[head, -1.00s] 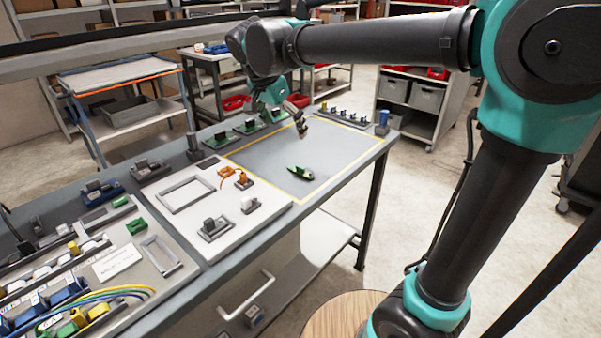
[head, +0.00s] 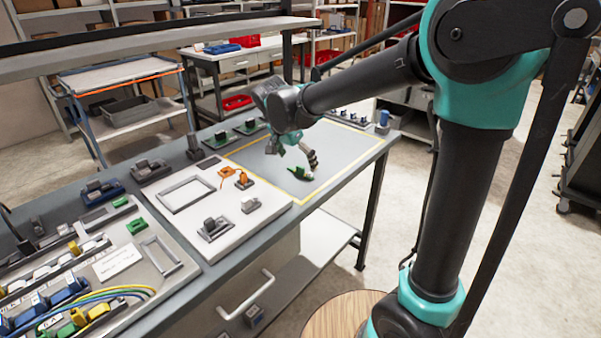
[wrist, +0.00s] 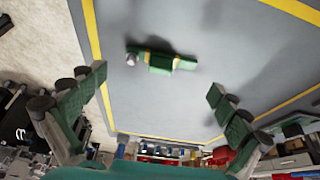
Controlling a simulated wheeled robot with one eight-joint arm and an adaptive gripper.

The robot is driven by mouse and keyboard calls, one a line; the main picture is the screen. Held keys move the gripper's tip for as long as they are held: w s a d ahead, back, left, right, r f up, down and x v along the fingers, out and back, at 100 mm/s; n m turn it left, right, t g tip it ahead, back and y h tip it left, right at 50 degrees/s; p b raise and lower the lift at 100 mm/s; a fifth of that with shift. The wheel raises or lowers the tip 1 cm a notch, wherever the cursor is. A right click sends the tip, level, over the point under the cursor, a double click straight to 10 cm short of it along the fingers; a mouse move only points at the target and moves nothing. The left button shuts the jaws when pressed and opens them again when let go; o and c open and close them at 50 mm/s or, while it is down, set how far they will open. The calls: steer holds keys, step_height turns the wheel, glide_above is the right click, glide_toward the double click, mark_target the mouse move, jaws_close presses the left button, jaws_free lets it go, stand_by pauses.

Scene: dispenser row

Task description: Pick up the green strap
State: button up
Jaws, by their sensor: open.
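The green strap (head: 299,173) lies on the grey surface inside the yellow outline, near its front edge. In the wrist view the green strap (wrist: 160,60) shows as a short green bundle with yellowish bands and a pale round end at its left. My gripper (head: 312,160) is just above and beside the strap in the head view and partly overlaps it. In the wrist view my gripper (wrist: 150,115) is open, its green-padded fingers wide apart and empty. The strap lies beyond the fingertips, not between them.
The yellow-outlined grey area (head: 262,160) is otherwise clear around the strap. A white board (head: 185,220) with a grey frame and small fixtures lies to its left. A blue-topped part (head: 383,121) stands at the bench's far right corner. Small green-based fixtures (head: 220,139) line the back edge.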

mark_target(300, 167)
steer(key=shift+x, duration=1.55)
steer(key=c, duration=1.7)
